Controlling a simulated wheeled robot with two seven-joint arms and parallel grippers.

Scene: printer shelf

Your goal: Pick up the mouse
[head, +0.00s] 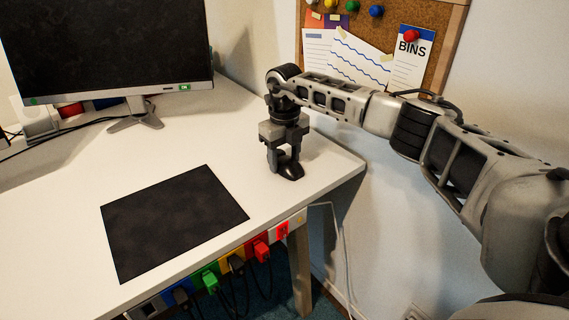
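The mouse (290,172) is a small dark, rounded shape on the white desk, near its right end. My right gripper (283,164) points straight down over it, with its fingers apart and their tips low at the mouse. The fingers cover part of the mouse. I cannot tell whether they press on its sides or only stand around it. The mouse appears to rest on the desk. My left gripper is not in view.
A black mat (175,220) lies on the desk (75,180), left of the gripper. A monitor (110,50) stands at the back left. A corkboard (435,70) hangs on the wall behind my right arm. Coloured plugs (262,250) line the desk's front edge.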

